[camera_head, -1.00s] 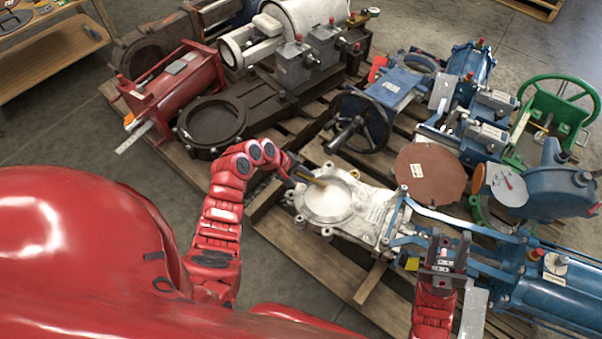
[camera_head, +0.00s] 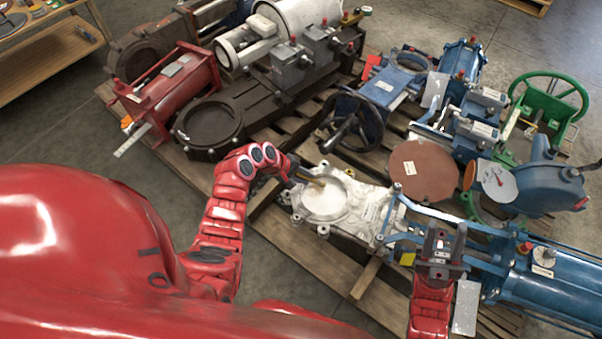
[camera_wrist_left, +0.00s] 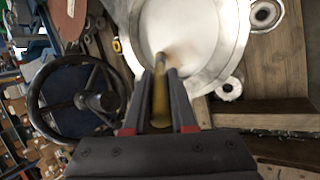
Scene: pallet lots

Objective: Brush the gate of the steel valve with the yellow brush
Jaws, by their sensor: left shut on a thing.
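The steel valve (camera_head: 366,213) lies on the pallet in the middle of the head view. Its round gate (camera_head: 325,203) faces up, and the gate also fills the top of the left wrist view (camera_wrist_left: 195,30). My left gripper (camera_head: 297,172) is shut on the yellow brush (camera_wrist_left: 160,98). The brush tip points at the gate and appears to meet it near the rim side; exact contact is hard to tell. My right gripper (camera_head: 440,245) is over the blue arms of the valve on the right and shows no object between its fingers; its opening is unclear.
A blue handwheel valve (camera_head: 352,122), a brown disc (camera_head: 424,170) and a blue actuator (camera_head: 545,285) crowd around the steel valve. A dark valve (camera_head: 210,122) and a red one (camera_head: 165,88) stand behind to the left. Bare pallet boards (camera_head: 310,262) show in front.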

